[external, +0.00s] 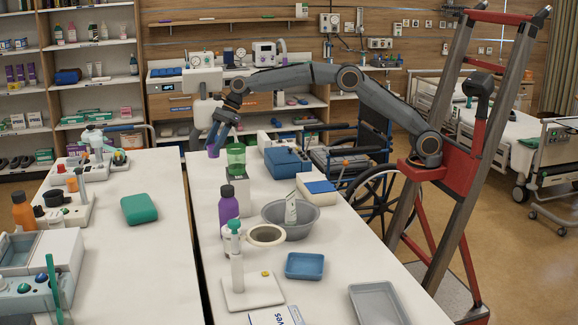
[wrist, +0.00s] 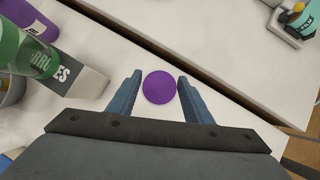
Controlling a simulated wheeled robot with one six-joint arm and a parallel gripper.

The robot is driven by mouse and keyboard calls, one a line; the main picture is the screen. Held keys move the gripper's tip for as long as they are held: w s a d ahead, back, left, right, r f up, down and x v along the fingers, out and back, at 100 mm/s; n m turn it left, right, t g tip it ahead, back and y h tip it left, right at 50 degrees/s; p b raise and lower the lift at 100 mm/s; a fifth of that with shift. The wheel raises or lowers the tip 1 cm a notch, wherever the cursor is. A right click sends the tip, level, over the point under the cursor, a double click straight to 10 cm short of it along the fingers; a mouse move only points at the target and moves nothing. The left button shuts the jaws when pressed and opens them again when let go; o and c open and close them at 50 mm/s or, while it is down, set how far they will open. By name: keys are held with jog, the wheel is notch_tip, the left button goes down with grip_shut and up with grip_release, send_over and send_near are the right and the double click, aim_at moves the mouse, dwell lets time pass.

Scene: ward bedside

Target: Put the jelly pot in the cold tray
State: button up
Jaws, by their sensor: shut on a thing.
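The jelly pot, a small purple round pot (external: 213,151), is at the far left corner of the right-hand table. My gripper (external: 217,142) is shut on it, with its fingers pointing down. In the wrist view the pot's round purple top (wrist: 159,88) sits between the two blue-grey fingers of my gripper (wrist: 158,78). I cannot tell whether the pot touches the table. A small blue tray (external: 305,265) and a larger grey tray (external: 378,303) lie empty at the near end of the same table. No label shows which is the cold tray.
A blue case (external: 287,162) is at the right. A dark gap separates the tables.

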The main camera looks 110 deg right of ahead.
notch_tip(320, 180, up, 8)
jog(key=shift+f, duration=0.1)
jog(key=s+a+n+g+y+p, duration=0.25)
jog(key=a+n, duration=0.25)
jog(key=a, duration=3.7)
jog(key=n+g+y+p, duration=0.2)
jog(key=n+g, duration=0.1)
jog(key=n, duration=0.3)
send_over(373, 306)
jog(key=shift+t+h, duration=0.25)
notch_tip(373, 306, down, 17)
jog(key=shift+r, duration=0.1)
jog(key=shift+f, duration=2.25)
